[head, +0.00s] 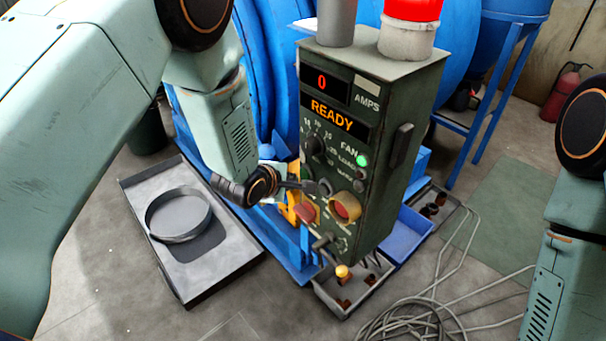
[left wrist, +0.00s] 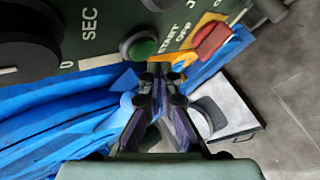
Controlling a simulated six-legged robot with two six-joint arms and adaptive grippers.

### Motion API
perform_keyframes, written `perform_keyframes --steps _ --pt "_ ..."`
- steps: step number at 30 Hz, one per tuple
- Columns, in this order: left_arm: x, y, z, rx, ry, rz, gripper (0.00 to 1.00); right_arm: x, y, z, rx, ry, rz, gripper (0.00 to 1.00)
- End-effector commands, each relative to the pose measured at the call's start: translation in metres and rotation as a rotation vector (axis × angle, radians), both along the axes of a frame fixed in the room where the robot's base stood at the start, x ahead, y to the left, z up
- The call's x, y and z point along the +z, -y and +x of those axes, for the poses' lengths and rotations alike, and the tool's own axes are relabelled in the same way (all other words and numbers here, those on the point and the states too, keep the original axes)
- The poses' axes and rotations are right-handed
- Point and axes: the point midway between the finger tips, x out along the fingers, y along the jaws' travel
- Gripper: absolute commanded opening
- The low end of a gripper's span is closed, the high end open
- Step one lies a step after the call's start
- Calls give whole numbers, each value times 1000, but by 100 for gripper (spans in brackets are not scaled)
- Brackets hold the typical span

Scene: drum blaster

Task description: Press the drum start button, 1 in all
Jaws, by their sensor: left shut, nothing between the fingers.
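A dark green control box (head: 376,130) stands in the head view, its display reading 0 AMPS and READY. In the left wrist view, a round green button (left wrist: 140,46) sits on its panel beside lettering that looks like START. My left gripper (head: 318,187) is shut and empty, in front of the panel's lower left. Its closed fingertips also show in the left wrist view (left wrist: 160,72), just below and right of the green button. I cannot tell whether they touch the panel. In the head view the green button cannot be made out. My right gripper is out of view.
A red switch on a yellow plate (left wrist: 211,40) is right of the fingertips. A round orange-red control (head: 345,206) and a lever (head: 323,243) are close by. A grey tray with a ring (head: 180,214) lies left. Loose cables (head: 415,320) lie on the floor.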

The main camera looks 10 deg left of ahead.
Motion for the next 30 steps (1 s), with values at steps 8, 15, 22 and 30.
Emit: perform_keyframes --steps 8,15,22,30 --pt "0 0 0 0 0 0 0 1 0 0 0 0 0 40" --pt "1 5 6 -1 0 0 0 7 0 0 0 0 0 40" --pt "0 6 7 -1 0 1 0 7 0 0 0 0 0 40" --pt "0 6 7 0 0 0 0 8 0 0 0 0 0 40"
